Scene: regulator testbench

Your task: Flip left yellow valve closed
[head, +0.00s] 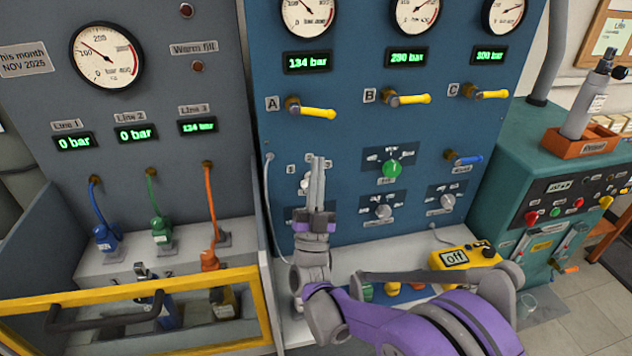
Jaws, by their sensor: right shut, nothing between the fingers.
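The left yellow valve (318,113), labelled A, is on the blue panel below the 134 bar display. Its yellow handle points right, almost level, tilting slightly down. My right gripper (317,160) is in front of the panel, below valve A, with its fingers pointing up. The fingers are shut together with nothing between them and look apart from the handle. My right gripper and arm cover part of the lower panel. My left gripper is not in view.
Yellow valves B (412,98) and C (490,94) also point right. A green knob (391,168), grey knobs (383,212) and a blue-handled valve (468,159) are lower down. A yellow guard frame (200,276) stands at the lower left. A yellow box reading "off" (470,257) lies right.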

